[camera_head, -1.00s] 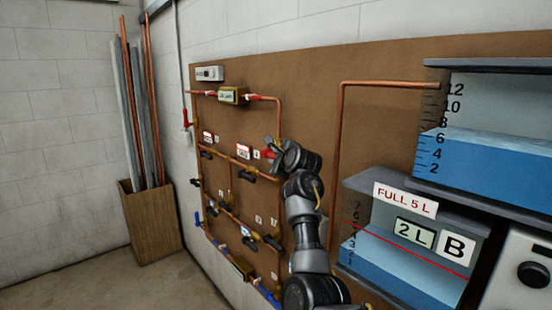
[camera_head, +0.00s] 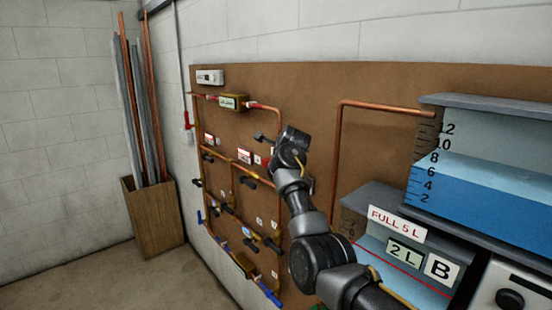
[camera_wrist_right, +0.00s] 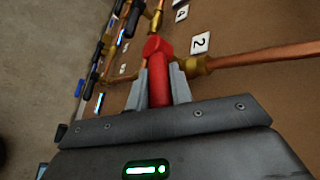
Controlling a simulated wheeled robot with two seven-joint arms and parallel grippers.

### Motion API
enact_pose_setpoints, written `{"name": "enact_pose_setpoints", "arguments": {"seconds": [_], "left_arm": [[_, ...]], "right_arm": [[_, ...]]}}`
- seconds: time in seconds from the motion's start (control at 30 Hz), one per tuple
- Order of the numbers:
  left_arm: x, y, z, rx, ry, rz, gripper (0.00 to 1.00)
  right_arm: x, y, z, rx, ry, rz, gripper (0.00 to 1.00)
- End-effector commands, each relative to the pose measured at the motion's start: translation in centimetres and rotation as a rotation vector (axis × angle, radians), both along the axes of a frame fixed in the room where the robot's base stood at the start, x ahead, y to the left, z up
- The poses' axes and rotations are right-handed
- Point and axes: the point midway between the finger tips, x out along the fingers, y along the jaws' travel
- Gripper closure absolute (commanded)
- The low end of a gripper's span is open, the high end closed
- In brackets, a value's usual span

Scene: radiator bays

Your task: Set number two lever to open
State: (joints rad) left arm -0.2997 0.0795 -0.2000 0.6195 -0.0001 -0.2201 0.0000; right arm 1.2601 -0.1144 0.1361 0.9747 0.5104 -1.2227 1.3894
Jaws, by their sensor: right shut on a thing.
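A red lever (camera_wrist_right: 157,76) sits between the two grey fingers of my right gripper (camera_wrist_right: 160,90) in the right wrist view. The fingers are shut on it, one on each side. A white tag with "2" (camera_wrist_right: 200,43) is just right of the lever. A brass fitting with a copper pipe (camera_wrist_right: 250,58) leads off to the right, roughly across the lever's length in this view. In the head view my right gripper (camera_head: 268,140) is at the board's pipework, and my wrist hides most of the lever. My left gripper is not in view.
The brown board (camera_head: 310,85) carries copper pipes and several black and blue levers below and left of my gripper. A tank labelled B (camera_head: 441,268) and a bigger tank (camera_head: 480,190) stand at right. A wooden bin (camera_head: 155,215) with pipes is at left.

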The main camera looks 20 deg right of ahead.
Motion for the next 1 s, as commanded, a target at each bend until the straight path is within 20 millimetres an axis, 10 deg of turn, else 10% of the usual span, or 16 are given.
{"name": "enact_pose_setpoints", "arguments": {"seconds": [0.97, 1.0], "left_arm": [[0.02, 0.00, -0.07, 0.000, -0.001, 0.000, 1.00], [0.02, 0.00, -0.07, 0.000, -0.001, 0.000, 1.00]], "right_arm": [[0.48, 0.23, 0.75, -0.071, 0.179, 0.001, 1.00], [0.48, 0.23, 0.75, -0.071, 0.179, 0.001, 0.77]]}}
